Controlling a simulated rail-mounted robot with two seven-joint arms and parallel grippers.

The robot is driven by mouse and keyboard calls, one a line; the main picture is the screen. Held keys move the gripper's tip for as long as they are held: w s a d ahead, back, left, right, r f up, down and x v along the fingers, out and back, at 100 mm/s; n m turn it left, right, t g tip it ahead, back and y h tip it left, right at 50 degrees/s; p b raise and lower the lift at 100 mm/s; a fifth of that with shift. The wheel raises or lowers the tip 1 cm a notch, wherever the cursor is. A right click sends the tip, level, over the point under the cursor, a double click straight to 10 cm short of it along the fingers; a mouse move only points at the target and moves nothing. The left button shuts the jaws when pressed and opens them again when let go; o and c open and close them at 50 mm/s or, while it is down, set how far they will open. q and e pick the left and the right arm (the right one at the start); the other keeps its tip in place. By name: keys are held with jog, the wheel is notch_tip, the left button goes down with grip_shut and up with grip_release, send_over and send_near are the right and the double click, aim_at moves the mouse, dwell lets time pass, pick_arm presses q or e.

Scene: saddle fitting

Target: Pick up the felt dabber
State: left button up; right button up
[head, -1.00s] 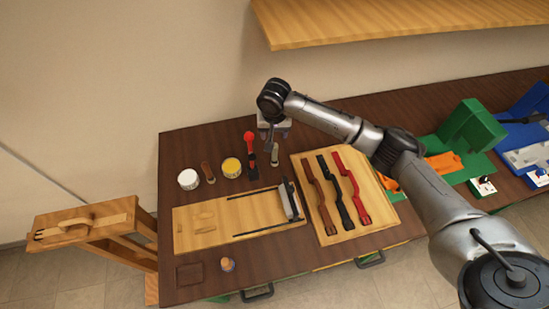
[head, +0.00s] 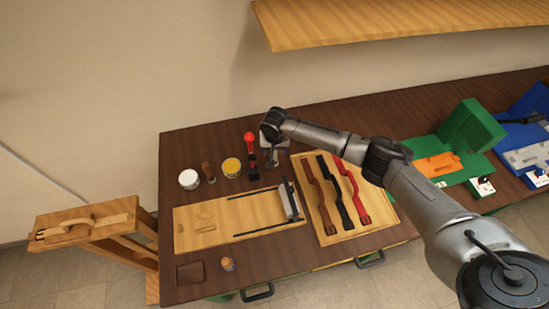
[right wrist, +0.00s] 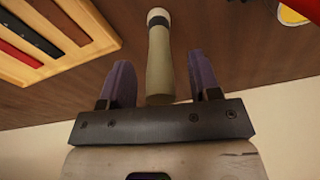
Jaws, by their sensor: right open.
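The felt dabber (right wrist: 160,60), as I take it, is a pale cylinder with a dark band and a whitish rounded end in the right wrist view. My right gripper (right wrist: 160,78) is open, with its two purple fingers on either side of the dabber's near end. A gap shows on both sides, so neither finger appears to touch it. In the head view my right gripper (head: 271,154) is over the back of the dark table, and my wrist hides most of the dabber there. My left gripper is not in view.
A red-knobbed tool (head: 249,138), a yellow-topped tin (head: 231,167) and a white tin (head: 189,179) stand to the left. A wooden tray (head: 321,234) with brown, black and red straps lies in front. A shelf (head: 400,20) overhangs behind.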

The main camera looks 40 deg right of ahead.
jog(key=shift+f, duration=0.6)
jog(key=c, duration=1)
jog(key=shift+r, duration=5.1)
